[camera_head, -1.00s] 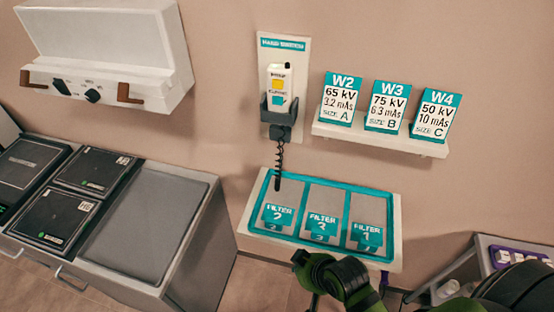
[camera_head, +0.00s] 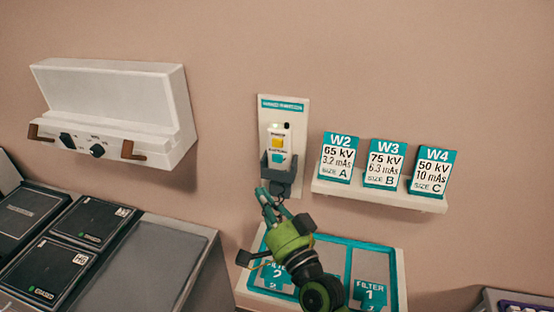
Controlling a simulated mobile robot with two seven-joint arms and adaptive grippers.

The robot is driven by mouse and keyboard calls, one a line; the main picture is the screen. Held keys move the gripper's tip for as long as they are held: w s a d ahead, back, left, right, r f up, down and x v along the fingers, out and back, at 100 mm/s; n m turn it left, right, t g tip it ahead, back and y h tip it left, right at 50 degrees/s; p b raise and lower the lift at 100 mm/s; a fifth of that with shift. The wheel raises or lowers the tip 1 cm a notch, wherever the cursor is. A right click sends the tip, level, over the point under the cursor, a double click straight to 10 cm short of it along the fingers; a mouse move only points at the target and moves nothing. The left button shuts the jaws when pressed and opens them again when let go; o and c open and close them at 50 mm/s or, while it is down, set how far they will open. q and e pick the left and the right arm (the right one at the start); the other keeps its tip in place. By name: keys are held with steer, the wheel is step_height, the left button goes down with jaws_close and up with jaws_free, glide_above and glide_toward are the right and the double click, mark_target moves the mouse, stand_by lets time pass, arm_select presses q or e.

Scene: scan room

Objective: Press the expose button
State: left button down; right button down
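A white hand switch (camera_head: 286,133) sits upright in a dark holder (camera_head: 277,172) on a white wall plate with a teal header. Its face has a yellow button (camera_head: 277,142) above a teal button (camera_head: 277,158). The small labels are too blurred to read surely. My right gripper (camera_head: 268,196), on a green and black arm from the lower right, points up with its fingertips just below the holder. The fingers look close together, but their opening is unclear. Contact with the holder cannot be told. The arm hides the switch's coiled cord. My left gripper is not in view.
A shelf (camera_head: 380,196) with cards W2, W3 and W4 is right of the switch. A filter tray (camera_head: 397,270) lies below, partly behind my arm. A white wall box (camera_head: 115,105) with brown handles and a cabinet (camera_head: 150,265) are at left. The wall around the switch is clear.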

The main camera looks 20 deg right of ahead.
mark_target(277, 170)
steer(key=shift+w+d, duration=0.1)
steer(key=shift+w+d+b, duration=0.4)
steer(key=shift+w+d, duration=0.4)
steer(key=shift+w, duration=0.4)
steer(key=shift+w+d+b, duration=0.45)
steer(key=shift+w+d, duration=0.35)
steer(key=shift+w, duration=0.35)
steer(key=shift+w+d+b, duration=0.4)
steer(key=shift+w+d, duration=0.4)
steer(key=shift+w, duration=0.4)
steer(key=shift+w, duration=0.1)
steer(key=shift+w+d, duration=0.25)
steer(key=shift+w+d, duration=0.2)
steer(key=shift+w, duration=0.1)
steer(key=shift+s+a, duration=0.5)
steer(key=shift+s, duration=0.2)
steer(key=shift+p, duration=0.3)
